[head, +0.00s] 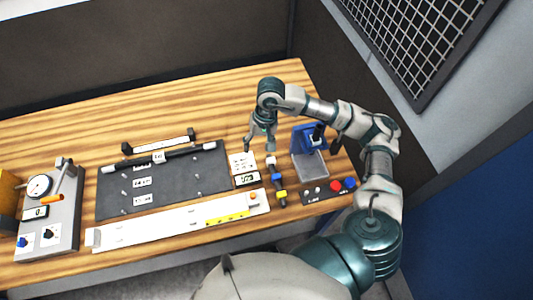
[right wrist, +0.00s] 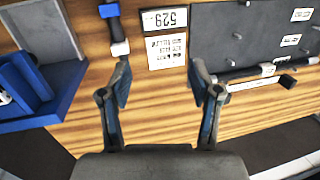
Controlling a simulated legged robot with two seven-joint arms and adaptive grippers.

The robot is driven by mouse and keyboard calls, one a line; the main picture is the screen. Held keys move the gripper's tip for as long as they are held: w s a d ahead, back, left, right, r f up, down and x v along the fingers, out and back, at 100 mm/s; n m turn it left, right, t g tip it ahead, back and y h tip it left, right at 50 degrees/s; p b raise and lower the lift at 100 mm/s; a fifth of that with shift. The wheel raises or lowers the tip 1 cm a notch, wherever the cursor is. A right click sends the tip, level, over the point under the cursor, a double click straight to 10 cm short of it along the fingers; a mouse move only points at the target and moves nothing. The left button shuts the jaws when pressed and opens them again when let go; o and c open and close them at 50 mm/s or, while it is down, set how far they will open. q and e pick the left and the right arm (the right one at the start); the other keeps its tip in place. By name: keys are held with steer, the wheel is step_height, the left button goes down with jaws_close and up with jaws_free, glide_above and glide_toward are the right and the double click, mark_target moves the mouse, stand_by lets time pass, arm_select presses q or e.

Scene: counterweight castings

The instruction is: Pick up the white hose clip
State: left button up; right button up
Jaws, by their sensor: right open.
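A small white piece that looks like the white hose clip (head: 270,160) is at the far end of a short row of coloured pieces on the wooden table. It also shows in the right wrist view (right wrist: 120,48), just beyond the left-hand fingertip there. My right gripper (head: 260,146) is open and empty, its fingers pointing down, just behind and to the left of the white piece. In the right wrist view my right gripper (right wrist: 160,78) has bare wood between its fingers. My left gripper is not in view.
A blue stand (head: 309,138) is close on the right. A white label card (head: 242,161) and a small display (head: 247,179) lie left of the row. A dark board (head: 205,175) is further left. A button box (head: 315,195) is in front. The table behind is clear.

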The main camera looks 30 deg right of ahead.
steer(key=w+d+h, duration=0.1)
steer(key=d+h, duration=0.1)
steer(key=d, duration=0.4)
steer(key=p, duration=0.3)
glide_above(271, 159)
steer(key=shift+n, duration=0.3)
step_height(271, 159, down, 10)
steer(key=shift+r, duration=0.1)
step_height(271, 159, down, 6)
steer(key=shift+r+p, duration=0.1)
steer(key=shift+p, duration=0.8)
steer(key=shift+f, duration=0.25)
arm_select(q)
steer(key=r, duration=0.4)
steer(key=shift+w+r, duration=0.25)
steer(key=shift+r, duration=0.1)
arm_select(e)
steer(key=c, duration=0.8)
